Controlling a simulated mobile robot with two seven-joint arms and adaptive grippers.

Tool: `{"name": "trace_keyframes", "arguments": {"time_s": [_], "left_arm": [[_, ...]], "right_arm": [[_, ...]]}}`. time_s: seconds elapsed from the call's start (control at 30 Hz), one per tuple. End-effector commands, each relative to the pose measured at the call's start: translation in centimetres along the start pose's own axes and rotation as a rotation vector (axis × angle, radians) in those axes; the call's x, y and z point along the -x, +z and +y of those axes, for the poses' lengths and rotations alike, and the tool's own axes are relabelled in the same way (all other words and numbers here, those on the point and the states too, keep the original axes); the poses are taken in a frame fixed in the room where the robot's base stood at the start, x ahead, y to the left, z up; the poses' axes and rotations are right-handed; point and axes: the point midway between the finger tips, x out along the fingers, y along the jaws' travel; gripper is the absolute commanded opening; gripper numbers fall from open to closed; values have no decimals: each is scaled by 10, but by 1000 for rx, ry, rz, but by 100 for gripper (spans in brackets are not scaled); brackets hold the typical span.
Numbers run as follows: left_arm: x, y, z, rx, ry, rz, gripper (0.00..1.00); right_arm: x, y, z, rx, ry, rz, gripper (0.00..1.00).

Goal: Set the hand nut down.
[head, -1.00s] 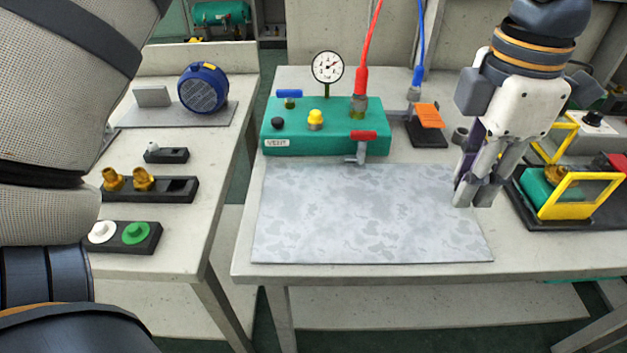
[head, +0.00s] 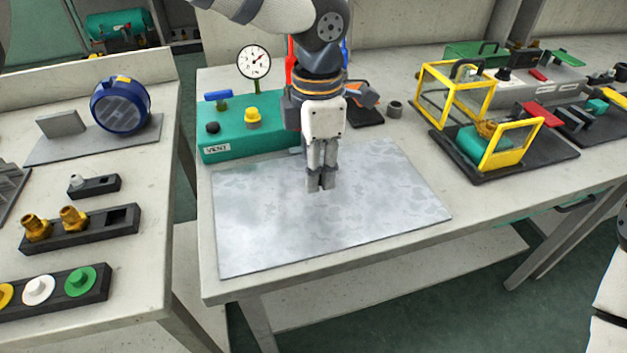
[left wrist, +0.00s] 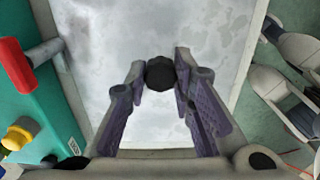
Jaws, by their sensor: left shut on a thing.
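My left gripper (head: 320,187) points down over the grey mottled mat (head: 390,210), in front of the green vent block (head: 222,140). In the left wrist view its fingertips (left wrist: 160,76) are shut on the hand nut (left wrist: 161,72), a small dark, lobed knob. The mat (left wrist: 150,30) lies beneath it. I cannot tell whether the nut touches the mat. In the head view the fingers hide most of the nut. My right gripper is not in view.
The green block carries a gauge (head: 254,62) and a yellow knob (head: 253,117). Its red lever (left wrist: 15,66) shows in the left wrist view. A grey ring (head: 395,108) and a yellow-framed fixture (head: 512,148) stand to the right. The mat around the gripper is clear.

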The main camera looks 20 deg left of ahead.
Motion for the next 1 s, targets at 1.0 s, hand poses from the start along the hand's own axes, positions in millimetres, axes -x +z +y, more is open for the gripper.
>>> {"name": "trace_keyframes", "arguments": {"time_s": [1.0], "left_arm": [[-42, -3, 9, 0, 4, -2, 43]], "right_arm": [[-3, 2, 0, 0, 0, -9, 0]]}}
